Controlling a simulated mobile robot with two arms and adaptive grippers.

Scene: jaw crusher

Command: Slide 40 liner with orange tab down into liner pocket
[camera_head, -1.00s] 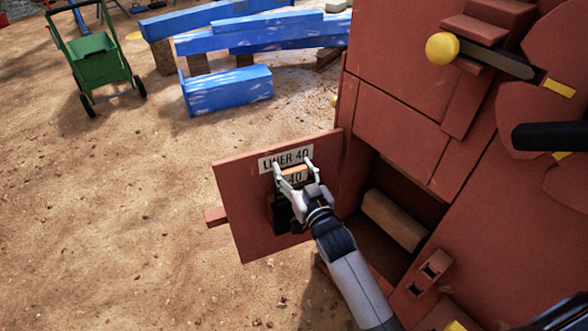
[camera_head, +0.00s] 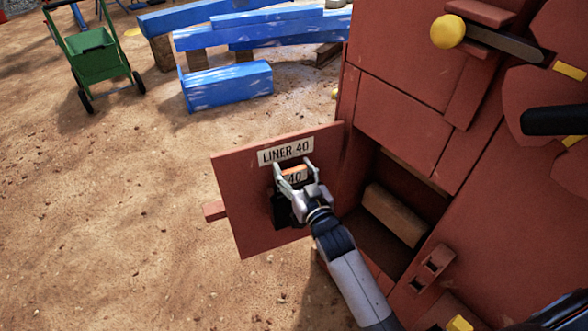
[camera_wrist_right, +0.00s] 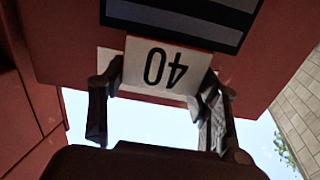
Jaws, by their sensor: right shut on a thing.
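The 40 liner (camera_head: 295,178) shows an orange tab (camera_head: 293,171) on top and a white plate marked 40. My right gripper (camera_head: 293,166) is shut on it, one finger on each side. It is held against the red open panel (camera_head: 245,190), just below the white LINER 40 label (camera_head: 286,151). A black part (camera_head: 282,211) shows below the gripper; whether it is liner or pocket I cannot tell. In the right wrist view the white 40 plate (camera_wrist_right: 168,66) appears upside down between the fingers, beside a dark piece with grey stripes (camera_wrist_right: 180,14). My left gripper is not in view.
The red crusher body (camera_head: 400,110) stands at the right, with an open recess holding a brown block (camera_head: 394,215). A yellow knob (camera_head: 448,31) juts out above. Blue beams (camera_head: 228,86) and a green cart (camera_head: 93,53) stand at the back. The sandy ground at left is clear.

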